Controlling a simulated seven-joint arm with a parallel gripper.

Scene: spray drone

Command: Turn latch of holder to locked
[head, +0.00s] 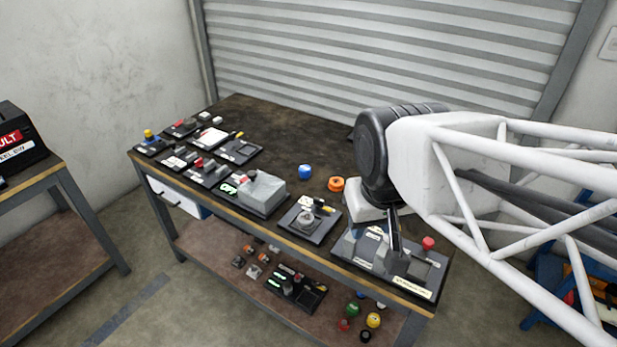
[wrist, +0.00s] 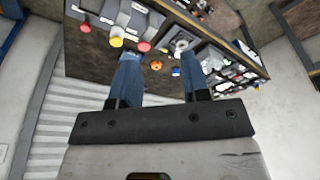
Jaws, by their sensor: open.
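Several dark plates with fittings stand along the workbench; which one is the holder with the latch I cannot tell. The large right plate (head: 368,259) has pale labels and a red knob (head: 428,243). A dark plate (head: 290,221) left of it carries a round grey fitting (head: 308,219) and a yellow-and-black piece. No latch position is readable. My gripper (head: 396,258) is over the large plate in the head view, its fingers partly hidden by the arm. In the wrist view my gripper (wrist: 158,58) has two blue fingers, apart with nothing between them.
The lower shelf (head: 215,240) holds loose parts. A shutter (head: 370,45) stands behind. The back middle of the bench is bare.

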